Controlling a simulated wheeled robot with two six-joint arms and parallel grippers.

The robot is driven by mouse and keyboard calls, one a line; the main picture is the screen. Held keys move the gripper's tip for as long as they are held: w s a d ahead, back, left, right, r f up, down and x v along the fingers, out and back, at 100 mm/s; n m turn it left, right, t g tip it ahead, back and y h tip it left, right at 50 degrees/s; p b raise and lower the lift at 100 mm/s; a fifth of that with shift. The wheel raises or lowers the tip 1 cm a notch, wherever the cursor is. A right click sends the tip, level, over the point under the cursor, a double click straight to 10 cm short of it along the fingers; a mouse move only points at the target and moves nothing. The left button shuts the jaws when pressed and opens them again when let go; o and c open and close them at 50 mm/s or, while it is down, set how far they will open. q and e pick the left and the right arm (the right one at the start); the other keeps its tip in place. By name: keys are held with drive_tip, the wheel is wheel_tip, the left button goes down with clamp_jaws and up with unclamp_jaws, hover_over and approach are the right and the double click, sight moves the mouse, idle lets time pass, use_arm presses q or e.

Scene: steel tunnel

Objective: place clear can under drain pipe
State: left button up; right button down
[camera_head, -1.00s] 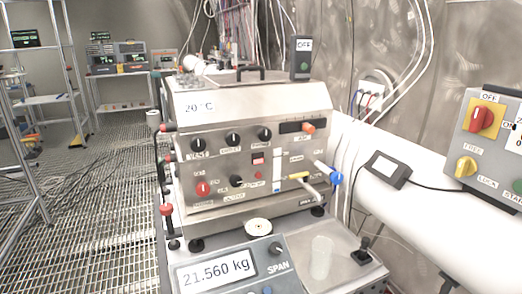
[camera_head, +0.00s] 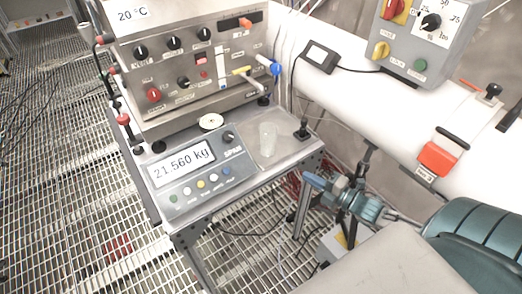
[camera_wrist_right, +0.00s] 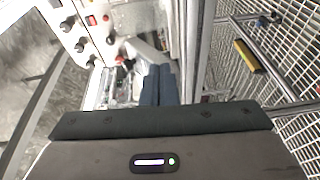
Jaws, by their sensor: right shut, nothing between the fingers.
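The clear can (camera_head: 267,140), a translucent cup shape, stands upright on the steel bench top, right of the scale display. The drain pipe (camera_head: 254,82) is a short grey spout with a yellow handle on the machine's front. The can stands apart from it, nearer the bench's front edge. My right gripper (camera_head: 314,183) comes in from the right, just off the bench's front right corner, shut and empty, apart from the can. Its dark fingers are pressed together in the right wrist view (camera_wrist_right: 159,84). My left gripper is not in view.
The scale (camera_head: 195,178) reading 21.560 kg takes up the bench's front left. A round white dish (camera_head: 210,121) lies behind it. A blue valve (camera_head: 275,68) sits beside the spout. A thick white pipe (camera_head: 370,100) with control boxes runs along the right.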

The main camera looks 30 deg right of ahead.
wheel_tip(320, 180, up, 2)
drive_tip(key=a+n+y, duration=0.1)
approach(273, 144)
drive_tip(key=w+a, duration=0.5)
drive_tip(key=shift+w, duration=0.2)
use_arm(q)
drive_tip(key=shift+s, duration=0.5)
use_arm(e)
drive_tip(key=shift+w+d, duration=0.1)
drive_tip(key=shift+w, duration=0.15)
drive_tip(key=shift+w+d, duration=0.25)
drive_tip(key=shift+w, duration=0.45)
drive_tip(key=shift+w+d, duration=0.3)
drive_tip(key=shift+w, duration=0.4)
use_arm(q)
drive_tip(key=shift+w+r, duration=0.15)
